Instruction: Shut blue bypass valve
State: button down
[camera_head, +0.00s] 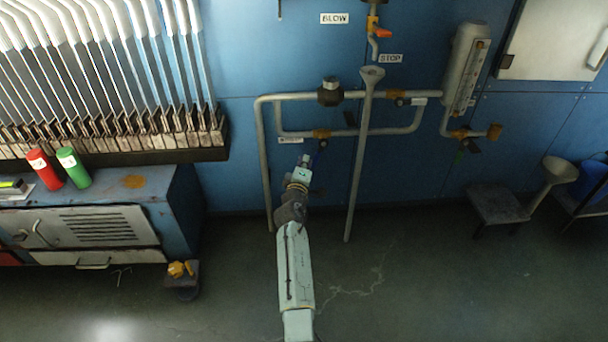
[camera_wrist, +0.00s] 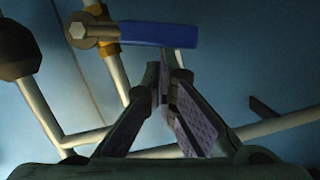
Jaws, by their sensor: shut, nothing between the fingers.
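The blue bypass valve has a brass body (camera_head: 321,133) on the lower horizontal pipe, with a blue lever (camera_head: 321,148) hanging below it in the head view. In the wrist view the blue lever (camera_wrist: 158,34) runs from a round nut (camera_wrist: 80,30) at the left across the top, at a steep angle to the pipe. My gripper (camera_head: 304,160) is just left of and below the lever in the head view. In the wrist view my gripper (camera_wrist: 165,75) has its fingers together and empty, with the tips close to the lever's lower edge. I cannot tell whether they touch it.
A dark pipe fitting (camera_head: 330,92) sits on the upper pipe. A funnel-topped standpipe (camera_head: 360,160) stands right of my gripper. Another brass valve (camera_head: 390,94) is to its right. A sight gauge (camera_head: 467,65) hangs farther right. The floor (camera_head: 420,280) to the right is clear.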

jog(key=shift+w+d+f+n+t+b, duration=0.1)
jog(key=shift+d+f+n+t+b, duration=0.1)
jog(key=shift+d+f+n+b, duration=0.45)
jog(key=shift+d+f+n+t+b, duration=0.25)
jog(key=shift+d+n+b, duration=0.15)
jog(key=shift+n+b, duration=0.55)
jog(key=shift+r, duration=0.1)
notch_tip(320, 180, up, 10)
